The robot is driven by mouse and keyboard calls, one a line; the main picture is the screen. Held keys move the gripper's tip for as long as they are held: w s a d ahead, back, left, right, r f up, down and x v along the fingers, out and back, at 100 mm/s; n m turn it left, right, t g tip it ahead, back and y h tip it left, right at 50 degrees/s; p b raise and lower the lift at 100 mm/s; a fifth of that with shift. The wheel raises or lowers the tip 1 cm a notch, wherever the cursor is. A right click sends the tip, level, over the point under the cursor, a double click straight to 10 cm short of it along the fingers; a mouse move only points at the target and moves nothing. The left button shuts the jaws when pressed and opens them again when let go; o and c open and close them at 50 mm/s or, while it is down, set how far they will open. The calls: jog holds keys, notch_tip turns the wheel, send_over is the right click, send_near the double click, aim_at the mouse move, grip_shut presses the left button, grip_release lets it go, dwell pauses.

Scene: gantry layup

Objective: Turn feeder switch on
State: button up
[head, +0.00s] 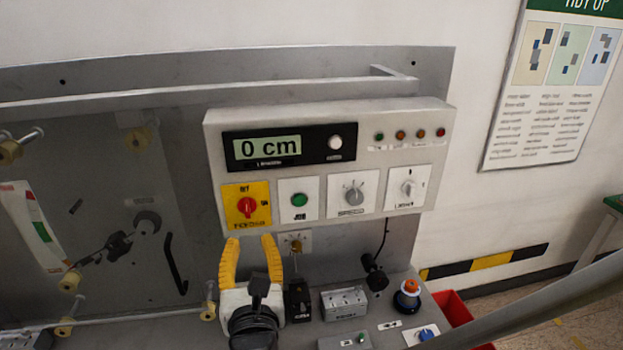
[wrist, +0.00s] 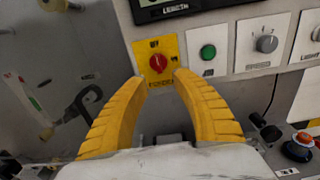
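The likely feeder switch is a red rotary knob (head: 247,207) on a yellow plate (head: 261,190), at the lower left of the grey control box. Its small lettering is blurred, with what looks like OFF above and ON at the right. The knob's grip looks about upright, towards the upper mark. In the wrist view the red knob (wrist: 157,63) shows just beyond the fingertips, between them. My gripper (head: 250,243) has two yellow fingers, spread apart with nothing between them. In the head view its tips are just below the yellow plate. I cannot tell whether they touch it.
Right of the plate are a green button (head: 299,200) and two grey knobs (head: 353,193) (head: 407,188). A display (head: 272,147) above reads 0 cm. An orange-red button (head: 411,287) and a blue knob (head: 427,335) sit on the lower right ledge.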

aim_at(247, 210)
jog(key=x, duration=1.1)
jog(key=shift+a, duration=0.35)
grip_shut()
